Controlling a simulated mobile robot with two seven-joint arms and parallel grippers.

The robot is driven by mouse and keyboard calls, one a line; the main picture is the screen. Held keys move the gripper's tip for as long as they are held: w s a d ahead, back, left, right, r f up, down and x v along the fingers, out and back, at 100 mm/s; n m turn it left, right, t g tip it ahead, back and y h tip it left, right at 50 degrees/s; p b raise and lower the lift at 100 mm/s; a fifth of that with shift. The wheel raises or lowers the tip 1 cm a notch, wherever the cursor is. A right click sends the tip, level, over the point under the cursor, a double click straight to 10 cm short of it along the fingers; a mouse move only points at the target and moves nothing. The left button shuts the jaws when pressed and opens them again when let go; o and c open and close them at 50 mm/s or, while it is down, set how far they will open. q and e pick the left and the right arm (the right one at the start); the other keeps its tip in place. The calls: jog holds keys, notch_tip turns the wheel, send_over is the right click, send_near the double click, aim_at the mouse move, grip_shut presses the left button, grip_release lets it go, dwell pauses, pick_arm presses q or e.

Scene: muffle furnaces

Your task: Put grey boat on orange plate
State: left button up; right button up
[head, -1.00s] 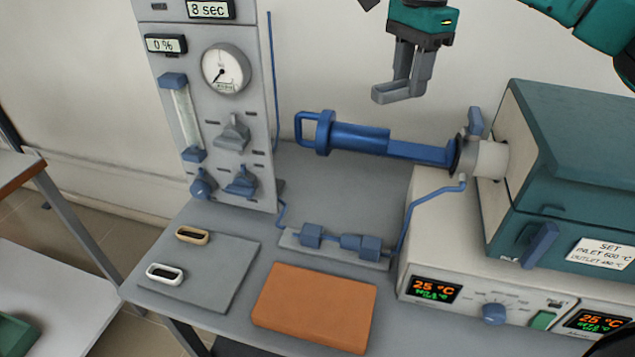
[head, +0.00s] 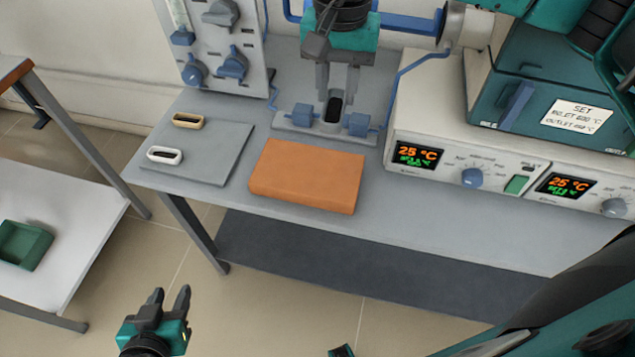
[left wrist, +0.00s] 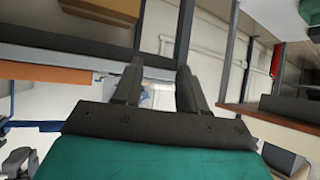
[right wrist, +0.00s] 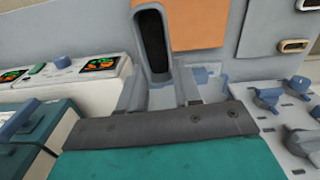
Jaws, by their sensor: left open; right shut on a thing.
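The grey boat (head: 334,106) is a small oval dish with a dark inside. My right gripper (head: 338,84) is shut on it and holds it behind the orange plate, in front of the blue fittings. In the right wrist view the boat (right wrist: 152,42) stands out between the fingertips (right wrist: 160,92), with the orange plate (right wrist: 196,25) beyond it. The orange plate (head: 306,176) is a flat block on the grey bench, with nothing on it. My left gripper (head: 172,300) is open and empty, low in front of the bench; its fingers (left wrist: 158,85) also show apart in the left wrist view.
A grey mat (head: 222,158) left of the plate holds a tan boat (head: 188,121) and a white boat (head: 165,155). The furnace controller (head: 465,165) stands to the right. Blue fittings (head: 303,114) and tubing lie behind the plate. A green tray (head: 25,245) sits on a side table.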

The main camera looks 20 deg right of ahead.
jog(key=shift+w+a+f+m+b, duration=0.15)
jog(key=shift+m+b, duration=0.25)
jog(key=shift+m, duration=0.7)
jog(key=m, duration=0.1)
jog(key=m+b, duration=0.1)
jog(key=w+m, duration=0.1)
jog(key=m, duration=0.1)
jog(key=shift+a+r+b, duration=0.2)
jog(key=shift+r+b, duration=0.05)
jog(key=shift+b, duration=0.05)
jog(key=m+b, duration=0.1)
jog(key=m, duration=0.2)
jog(key=m+b, duration=0.3)
jog(key=m, duration=0.2)
send_over(321, 167)
notch_tip(321, 167, down, 14)
jog(key=shift+f, duration=2.35)
jog(key=shift+f, duration=0.1)
jog(key=shift+f+b, duration=0.15)
jog(key=shift+b, duration=0.2)
jog(key=o, duration=1)
